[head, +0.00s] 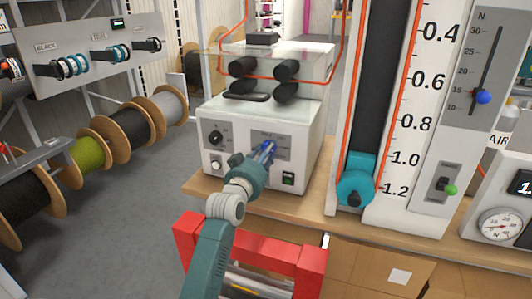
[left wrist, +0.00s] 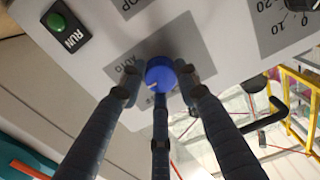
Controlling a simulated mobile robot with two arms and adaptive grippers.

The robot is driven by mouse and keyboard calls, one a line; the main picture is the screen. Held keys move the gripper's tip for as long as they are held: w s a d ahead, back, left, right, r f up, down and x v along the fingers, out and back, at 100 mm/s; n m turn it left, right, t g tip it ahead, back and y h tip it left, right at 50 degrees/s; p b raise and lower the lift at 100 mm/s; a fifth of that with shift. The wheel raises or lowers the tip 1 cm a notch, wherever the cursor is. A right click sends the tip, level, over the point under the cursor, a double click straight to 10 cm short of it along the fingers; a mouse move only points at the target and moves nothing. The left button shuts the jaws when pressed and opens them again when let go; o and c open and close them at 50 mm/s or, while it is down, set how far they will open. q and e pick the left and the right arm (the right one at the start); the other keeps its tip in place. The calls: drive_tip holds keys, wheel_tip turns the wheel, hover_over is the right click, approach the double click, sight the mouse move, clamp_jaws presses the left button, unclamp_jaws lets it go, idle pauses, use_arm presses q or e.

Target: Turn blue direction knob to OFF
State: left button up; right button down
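The blue direction knob (left wrist: 160,74) shows in the left wrist view, with a pale pointer mark at its lower left. It sits on a grey label plate; "AUTO" is readable beside it, and my fingers hide other lettering. My left gripper (left wrist: 157,78) has its fingers spread around the knob, with small gaps seen at the sides; contact by the middle finger cannot be told. In the head view my left gripper (head: 266,149) is at the white machine's front (head: 222,178), largely hiding the knob. My right gripper is not in view.
A green RUN button (left wrist: 56,20) is close to the knob on the panel. A black dial (head: 215,138) is at the panel's left. Black rollers (head: 285,92) sit above. A tall scale with a teal block (head: 355,180) stands right. Cable reels (head: 130,125) line the left.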

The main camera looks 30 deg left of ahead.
use_arm(q)
drive_tip(key=shift+f, duration=0.1)
drive_tip(key=shift+c, duration=0.2)
drive_tip(key=n+p, duration=0.6)
drive_tip(key=n, duration=0.3)
drive_tip(key=shift+d+f, duration=0.1)
drive_tip(key=shift+f, duration=0.15)
idle(0.5)
drive_tip(key=o, duration=1.2)
drive_tip(key=shift+c, duration=0.2)
drive_tip(key=shift+r, duration=0.2)
